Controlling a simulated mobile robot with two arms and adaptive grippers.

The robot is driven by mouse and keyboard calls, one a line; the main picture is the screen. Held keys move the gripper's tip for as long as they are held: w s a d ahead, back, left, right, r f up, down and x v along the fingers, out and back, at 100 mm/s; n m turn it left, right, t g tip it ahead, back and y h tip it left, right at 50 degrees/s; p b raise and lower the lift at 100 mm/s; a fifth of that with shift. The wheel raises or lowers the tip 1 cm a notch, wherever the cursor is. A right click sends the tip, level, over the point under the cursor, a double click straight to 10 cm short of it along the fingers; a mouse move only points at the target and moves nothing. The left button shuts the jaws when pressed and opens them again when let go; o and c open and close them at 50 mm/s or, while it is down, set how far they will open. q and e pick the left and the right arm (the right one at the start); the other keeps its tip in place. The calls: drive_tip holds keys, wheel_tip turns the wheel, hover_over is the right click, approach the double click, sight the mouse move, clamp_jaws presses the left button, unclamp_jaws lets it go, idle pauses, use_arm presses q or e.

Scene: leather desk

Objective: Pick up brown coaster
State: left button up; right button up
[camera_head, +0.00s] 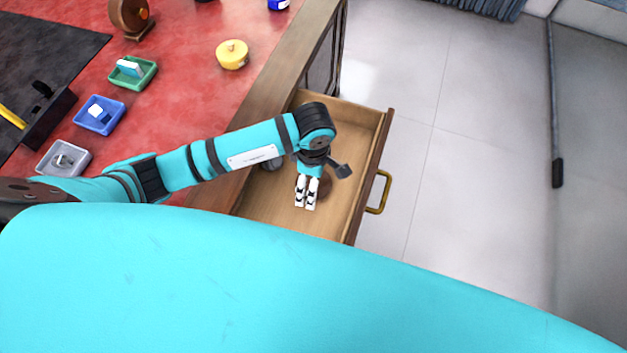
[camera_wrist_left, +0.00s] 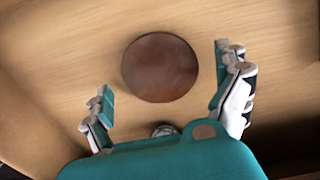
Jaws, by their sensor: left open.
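The brown coaster (camera_wrist_left: 160,67) is a round, flat disc lying on the wooden floor of the open drawer (camera_head: 275,205). In the head view the brown coaster (camera_head: 326,187) is mostly hidden behind my left gripper (camera_head: 306,204). My left gripper reaches down into the drawer over the coaster. In the left wrist view my left gripper (camera_wrist_left: 162,92) is open and empty, with one finger on each side of the coaster and a gap to it. My right gripper is not in view.
The drawer has wooden walls and a brass handle (camera_head: 379,192). A round grey object (camera_head: 272,163) lies in the drawer near the desk. The red desk top (camera_head: 185,100) holds green, blue and grey trays and a yellow round container (camera_head: 232,54). Tiled floor is clear at right.

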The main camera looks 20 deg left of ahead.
use_arm(q)
drive_tip(key=shift+f, duration=0.5)
drive_tip(key=c, duration=1.1)
drive_tip(key=shift+r, duration=0.1)
drive_tip(key=shift+c, duration=0.2)
